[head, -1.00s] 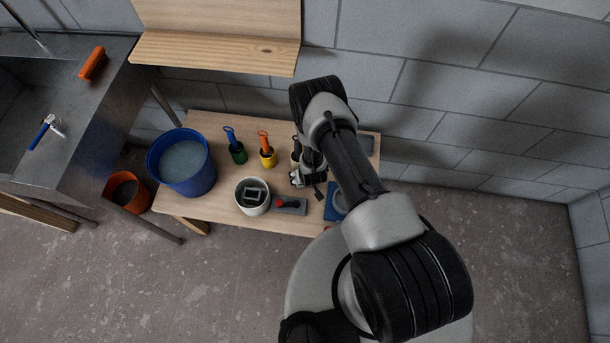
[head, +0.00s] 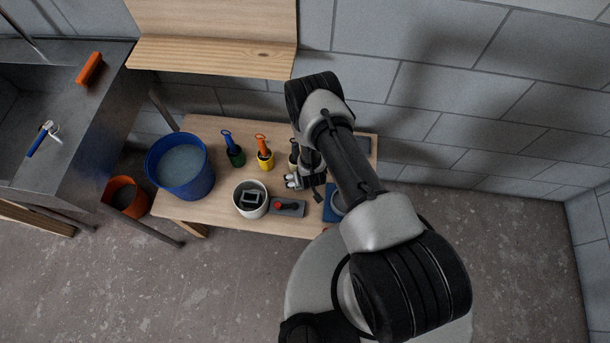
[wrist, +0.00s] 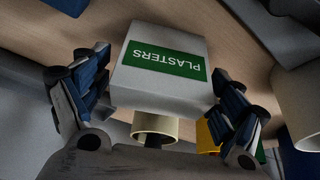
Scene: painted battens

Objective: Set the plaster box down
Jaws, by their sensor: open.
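The plaster box (wrist: 161,66) is white with a green label reading PLASTERS, upside down in the wrist view. It sits between the two blue-and-black fingers of my open gripper (wrist: 160,72), with a narrow gap visible at each side. The box appears to stand on the wooden bench top (wrist: 112,28); its underside is hidden. In the head view my gripper (head: 293,182) is low over the right half of the bench (head: 215,208), partly covered by my arm, and I cannot make out the box there.
A grey box with a red button (head: 288,207), a white pot (head: 250,199), a yellow cup (head: 265,161), a green cup (head: 236,157) and a blue bucket (head: 180,166) stand left of my gripper. A blue item (head: 330,203) lies right. A cream cup (wrist: 155,127) is close to the box.

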